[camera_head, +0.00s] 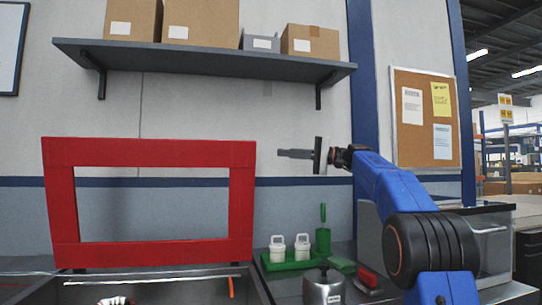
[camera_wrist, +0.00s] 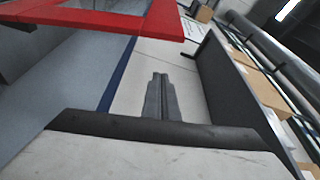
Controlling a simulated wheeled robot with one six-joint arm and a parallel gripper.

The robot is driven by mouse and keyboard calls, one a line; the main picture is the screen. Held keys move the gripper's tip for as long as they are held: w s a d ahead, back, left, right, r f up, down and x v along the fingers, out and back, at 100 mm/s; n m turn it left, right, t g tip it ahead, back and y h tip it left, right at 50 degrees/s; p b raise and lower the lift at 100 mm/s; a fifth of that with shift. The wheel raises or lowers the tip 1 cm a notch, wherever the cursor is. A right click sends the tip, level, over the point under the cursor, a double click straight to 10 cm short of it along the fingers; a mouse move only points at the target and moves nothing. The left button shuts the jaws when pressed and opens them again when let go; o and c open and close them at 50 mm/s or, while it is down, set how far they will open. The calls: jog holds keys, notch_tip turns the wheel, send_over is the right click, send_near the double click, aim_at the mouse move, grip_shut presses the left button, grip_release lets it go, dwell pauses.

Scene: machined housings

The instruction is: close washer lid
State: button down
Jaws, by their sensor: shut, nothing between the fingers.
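The washer lid (camera_head: 150,152) is a red frame with a large rectangular opening. It stands raised, nearly upright, at the back edge of the washer tub (camera_head: 160,288) in the head view. The lid's red edge (camera_wrist: 110,22) also shows at the top left of the wrist view. My gripper (camera_head: 282,153) is shut and empty, to the right of the lid near its top edge, pointing left. A gap lies between the fingertips and the lid. The shut fingers (camera_wrist: 160,85) show in the middle of the wrist view.
A wall shelf (camera_head: 205,62) with boxes hangs above the lid and my gripper. Right of the tub, a green tray (camera_head: 290,262) holds two white containers (camera_head: 277,249), near a metal canister (camera_head: 323,287). A corkboard (camera_head: 425,118) hangs behind my arm.

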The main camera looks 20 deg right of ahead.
jog(key=a, duration=0.9)
jog(key=shift+s+f, duration=0.2)
jog(key=shift+s, duration=0.1)
jog(key=shift+s, duration=0.1)
dwell(0.4)
